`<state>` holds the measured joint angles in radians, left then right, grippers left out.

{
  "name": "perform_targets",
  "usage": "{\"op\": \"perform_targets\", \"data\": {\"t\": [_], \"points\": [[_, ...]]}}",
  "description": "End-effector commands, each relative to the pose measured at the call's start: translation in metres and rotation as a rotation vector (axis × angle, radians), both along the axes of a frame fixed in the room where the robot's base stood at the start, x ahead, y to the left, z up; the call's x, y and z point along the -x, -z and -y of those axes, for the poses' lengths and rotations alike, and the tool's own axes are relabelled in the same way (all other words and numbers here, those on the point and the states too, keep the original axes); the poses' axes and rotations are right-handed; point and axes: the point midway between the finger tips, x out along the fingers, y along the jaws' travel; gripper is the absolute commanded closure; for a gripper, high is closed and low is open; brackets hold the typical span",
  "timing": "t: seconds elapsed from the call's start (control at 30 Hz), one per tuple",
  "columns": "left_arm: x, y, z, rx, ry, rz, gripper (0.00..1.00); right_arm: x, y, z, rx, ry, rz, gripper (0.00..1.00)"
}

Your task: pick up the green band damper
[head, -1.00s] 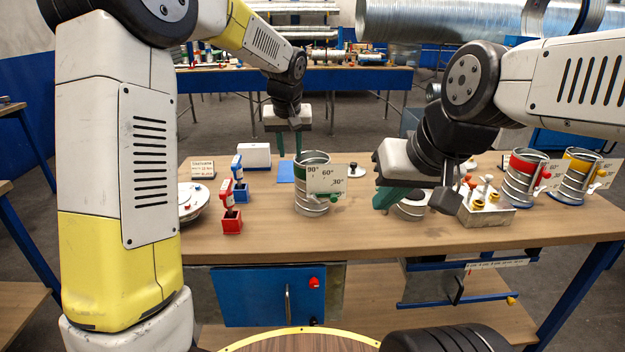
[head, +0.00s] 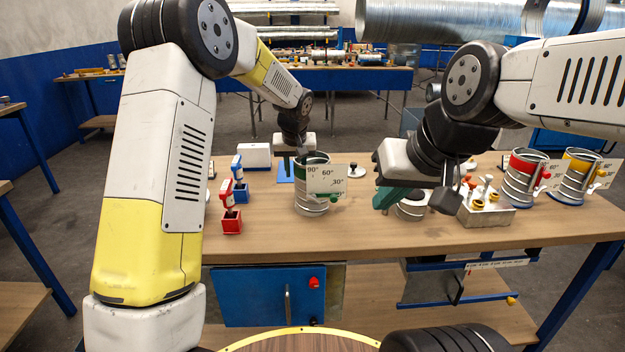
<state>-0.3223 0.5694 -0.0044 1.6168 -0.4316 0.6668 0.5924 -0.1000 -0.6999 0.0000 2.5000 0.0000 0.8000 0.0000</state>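The green band damper (head: 313,203) is a metal duct piece with a green band near its top. It stands upright on the workbench, with a white angle card (head: 326,179) and a green knob on its front. My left gripper (head: 298,161) points down just behind the damper's rim. One finger shows left of the damper; the other is largely hidden by the rim. The fingers look spread apart, and I cannot tell whether they touch the damper.
Red (head: 232,219) and blue (head: 241,191) clamp-like tools stand left of the damper. A metal block with pegs (head: 487,213), a red band damper (head: 521,180) and a yellow band damper (head: 575,180) stand right. The bench (head: 270,235) is clear in front.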

Motion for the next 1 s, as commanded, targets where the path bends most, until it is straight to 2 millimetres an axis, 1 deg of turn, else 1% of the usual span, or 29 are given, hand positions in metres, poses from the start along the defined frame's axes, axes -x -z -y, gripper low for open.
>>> {"op": "perform_targets", "data": {"t": [0.07, 0.17, 0.2, 0.23, 1.0], "points": [[0.0001, -0.0004, -0.0001, 0.000, 0.000, 0.000, 0.71, 0.0000, 0.0000, 0.0000, 0.000, 0.000, 0.000, 1.00], [0.0002, -0.0005, -0.0001, 0.000, 0.000, 0.000, 0.88, 0.0000, 0.0000, 0.0000, 0.000, 0.000, 0.000, 1.00], [0.0002, -0.0005, -0.0001, 0.000, 0.000, 0.000, 0.96, 0.0000, 0.0000, 0.0000, 0.000, 0.000, 0.000, 1.00], [0.0003, -0.0004, -0.0002, 0.000, -0.001, 0.000, 1.00, 0.0001, -0.0001, 0.0000, 0.000, 0.000, 0.000, 1.00], [0.0005, -0.0004, -0.0008, -0.001, -0.001, -0.001, 1.00, 0.0000, 0.0000, 0.0000, 0.000, 0.000, 0.000, 1.00]]}}
